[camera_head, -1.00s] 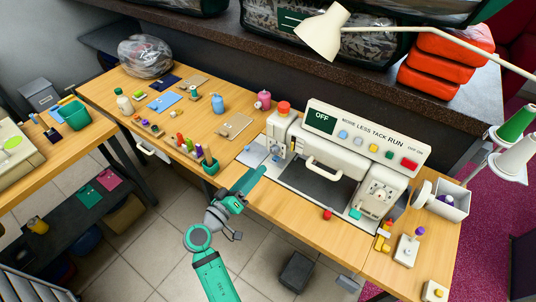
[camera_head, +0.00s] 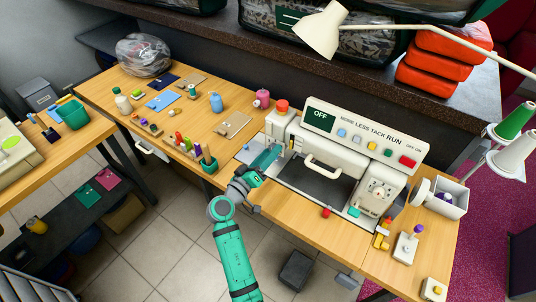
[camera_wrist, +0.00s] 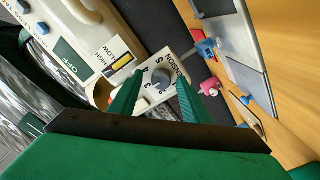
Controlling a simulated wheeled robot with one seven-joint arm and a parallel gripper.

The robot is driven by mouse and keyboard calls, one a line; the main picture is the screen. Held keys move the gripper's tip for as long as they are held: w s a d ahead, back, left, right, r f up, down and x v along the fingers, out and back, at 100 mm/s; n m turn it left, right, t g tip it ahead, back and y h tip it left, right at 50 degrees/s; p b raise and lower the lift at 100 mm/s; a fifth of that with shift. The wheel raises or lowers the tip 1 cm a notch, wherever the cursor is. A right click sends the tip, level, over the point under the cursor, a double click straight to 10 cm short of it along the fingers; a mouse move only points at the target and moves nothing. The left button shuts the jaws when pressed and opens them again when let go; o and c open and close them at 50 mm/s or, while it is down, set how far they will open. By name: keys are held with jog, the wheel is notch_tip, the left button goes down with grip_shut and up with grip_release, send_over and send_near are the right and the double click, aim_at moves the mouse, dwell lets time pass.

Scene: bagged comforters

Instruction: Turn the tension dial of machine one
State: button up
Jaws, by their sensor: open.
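The sewing machine (camera_head: 335,150) stands on the wooden table, its display reading OFF. The tension dial (camera_wrist: 161,77), a small grey knob ringed by numbers on a white face marked TENSION, shows in the wrist view. My gripper (camera_head: 271,156) is at the machine's left end, at the front of its left post. In the wrist view its two green fingers (camera_wrist: 158,90) are apart, and the dial shows between their tips. I cannot tell whether either finger touches the knob. In the head view my gripper covers the dial area.
A lamp (camera_head: 322,32) overhangs behind. A white bin (camera_head: 449,200) stands right.

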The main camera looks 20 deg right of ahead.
jog(key=c, duration=1)
jog(key=shift+c, duration=0.2)
jog(key=shift+m, duration=0.3)
jog(key=m, duration=1.1)
jog(key=shift+a, duration=0.1)
jog(key=shift+w+r, duration=0.1)
jog(key=o, duration=1)
jog(key=shift+o, duration=0.2)
